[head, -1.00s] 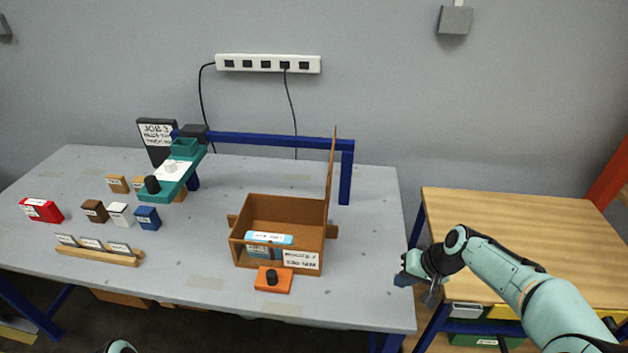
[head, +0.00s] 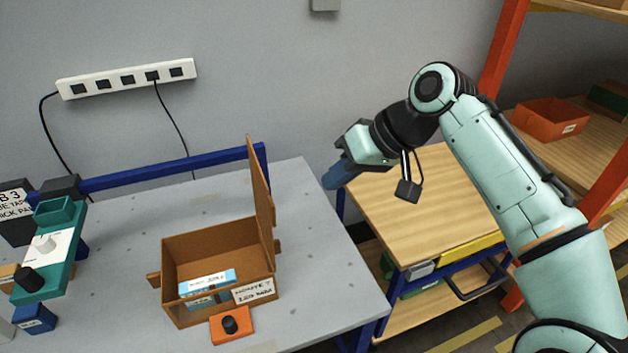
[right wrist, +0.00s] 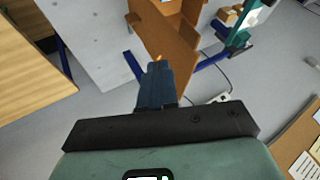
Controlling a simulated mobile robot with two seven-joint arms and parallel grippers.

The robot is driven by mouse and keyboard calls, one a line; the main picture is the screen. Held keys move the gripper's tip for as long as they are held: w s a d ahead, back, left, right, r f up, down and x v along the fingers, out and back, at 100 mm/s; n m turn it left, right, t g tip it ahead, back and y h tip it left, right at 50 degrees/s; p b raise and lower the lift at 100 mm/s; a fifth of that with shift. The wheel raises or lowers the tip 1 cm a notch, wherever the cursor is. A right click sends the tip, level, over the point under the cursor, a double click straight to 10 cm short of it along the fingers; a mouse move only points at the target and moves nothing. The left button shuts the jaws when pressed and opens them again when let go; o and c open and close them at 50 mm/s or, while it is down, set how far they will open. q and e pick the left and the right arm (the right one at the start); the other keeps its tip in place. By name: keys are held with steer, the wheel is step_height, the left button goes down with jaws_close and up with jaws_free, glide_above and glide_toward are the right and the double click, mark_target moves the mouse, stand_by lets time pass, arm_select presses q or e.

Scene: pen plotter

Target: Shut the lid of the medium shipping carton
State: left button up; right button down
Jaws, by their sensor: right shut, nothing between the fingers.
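The medium shipping carton (head: 221,250) is a brown open-topped box on the grey table in the head view. Its lid (head: 262,196) stands upright on the carton's right side. Blue-and-white packs (head: 207,283) lie inside, and a white label (head: 254,290) is on its front. My right gripper (head: 335,177) is shut and empty, in the air to the right of the lid and apart from it. In the right wrist view the fingers (right wrist: 157,75) point toward the outer face of the lid (right wrist: 165,50). My left gripper is not in view.
An orange block with a black knob (head: 231,325) sits in front of the carton. A teal device (head: 48,250) and a blue rail (head: 170,168) stand left and behind. A wooden bench (head: 420,205) is at right. The table right of the carton is clear.

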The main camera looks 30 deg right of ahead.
steer(key=w+a+f+b, duration=0.1)
steer(key=w+a+f, duration=0.3)
steer(key=a+f, duration=0.2)
steer(key=shift+w+a+f, duration=0.15)
steer(key=shift+w+a, duration=0.25)
steer(key=shift+a, duration=0.05)
steer(key=shift+a, duration=0.1)
